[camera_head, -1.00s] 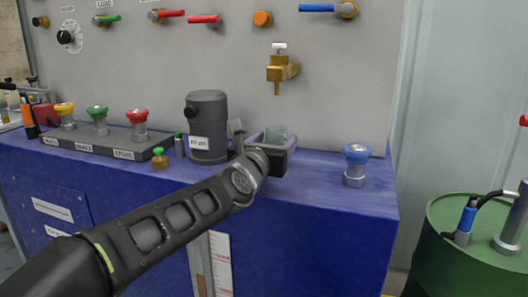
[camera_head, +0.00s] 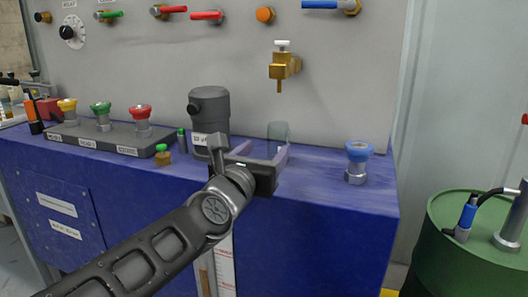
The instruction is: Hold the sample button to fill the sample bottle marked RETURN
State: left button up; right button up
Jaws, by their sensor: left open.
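A clear glass bottle (camera_head: 279,131) stands on the blue bench below the brass tap (camera_head: 284,66); no marking on it is readable. My left gripper (camera_head: 265,149) is open in front of the bottle, its jaws pointing toward it. The right finger overlaps the bottle's lower part, so I cannot tell whether they touch. A blue-topped push button (camera_head: 357,162) on a grey base stands at the bench's right; no label on it is readable. The tap has a white top and its spout points down. My right gripper is out of view.
A dark grey canister (camera_head: 209,117) stands left of the bottle. A strip with yellow, green and red buttons (camera_head: 101,138) lies further left. A small brass piece with a green top (camera_head: 163,155) sits near the front edge. A green drum (camera_head: 459,235) stands right of the bench (camera_head: 330,235).

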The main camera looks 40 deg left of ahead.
aim_at(282, 44)
jog(key=u, duration=1.25)
